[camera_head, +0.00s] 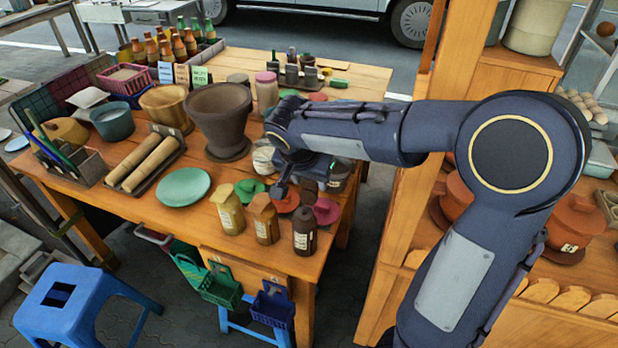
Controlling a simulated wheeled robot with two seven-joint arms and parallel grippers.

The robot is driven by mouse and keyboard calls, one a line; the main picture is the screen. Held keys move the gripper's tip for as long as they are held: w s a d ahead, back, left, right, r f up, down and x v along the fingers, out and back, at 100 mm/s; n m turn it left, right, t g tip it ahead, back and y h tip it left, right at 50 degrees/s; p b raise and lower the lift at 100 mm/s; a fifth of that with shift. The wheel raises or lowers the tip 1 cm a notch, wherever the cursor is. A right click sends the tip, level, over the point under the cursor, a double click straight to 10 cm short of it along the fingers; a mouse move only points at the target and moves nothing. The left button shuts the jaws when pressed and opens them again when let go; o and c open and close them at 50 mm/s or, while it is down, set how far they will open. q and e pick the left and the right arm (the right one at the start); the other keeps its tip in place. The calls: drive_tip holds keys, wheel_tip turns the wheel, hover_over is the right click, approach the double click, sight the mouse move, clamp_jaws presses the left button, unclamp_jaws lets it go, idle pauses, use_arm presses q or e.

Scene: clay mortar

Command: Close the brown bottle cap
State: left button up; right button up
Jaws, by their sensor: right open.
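Three bottles stand upright in a row near the front right edge of the table: a mustard-yellow bottle (227,209), an orange-brown bottle (263,220) and a dark brown bottle (304,236). The caps are small here, and I cannot tell surely which are open; a dark piece shows just above the dark brown bottle. My right gripper (296,180) is open and points down above and behind the orange-brown and dark brown bottles. It appears empty and apart from them. My left gripper is not in view.
Green (250,189), orange and pink (326,211) small dishes lie close behind the bottles. A large dark mortar (219,115), a green plate (183,187) and a tray with wooden rollers (146,163) crowd the table (150,215). A wooden shelf stands at right.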

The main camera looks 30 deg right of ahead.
clamp_jaws()
drive_tip(key=shift+s+a+f+b, duration=0.1)
drive_tip(key=shift+a+f+b, duration=0.1)
drive_tip(key=shift+b, duration=0.5)
drive_tip(key=s+a+f+t+h+b, duration=0.1)
drive_tip(key=t+h+b, duration=0.1)
drive_tip(key=b, duration=0.5)
drive_tip(key=s+a+f+t+h+b, duration=0.1)
drive_tip(key=t+h+b, duration=0.1)
drive_tip(key=b, duration=0.6)
drive_tip(key=s+a+f+t+h+b, duration=0.1)
drive_tip(key=a+t+h+b, duration=0.1)
drive_tip(key=b, duration=0.5)
drive_tip(key=shift+s+h+b, duration=0.3)
drive_tip(key=shift+h, duration=0.2)
drive_tip(key=shift+s+a+f+t+h+b, duration=0.3)
drive_tip(key=shift+f+t+h+b, duration=0.8)
drive_tip(key=shift+b, duration=2)
drive_tip(key=shift+s+a+f+t+h+b, duration=0.45)
drive_tip(key=shift+t+h+b, duration=1.1)
drive_tip(key=shift+b, duration=1.5)
drive_tip(key=shift+s+a+f+t+h+b, duration=0.1)
drive_tip(key=shift+a+f+t+h+b, duration=0.15)
drive_tip(key=shift+f+t+h+b, duration=1.95)
wheel_tip(320, 180, up, 3)
drive_tip(key=shift+f+g+y+b, duration=0.2)
drive_tip(key=shift+g+y+b, duration=0.25)
drive_tip(key=shift+g+b, duration=0.65)
unclamp_jaws()
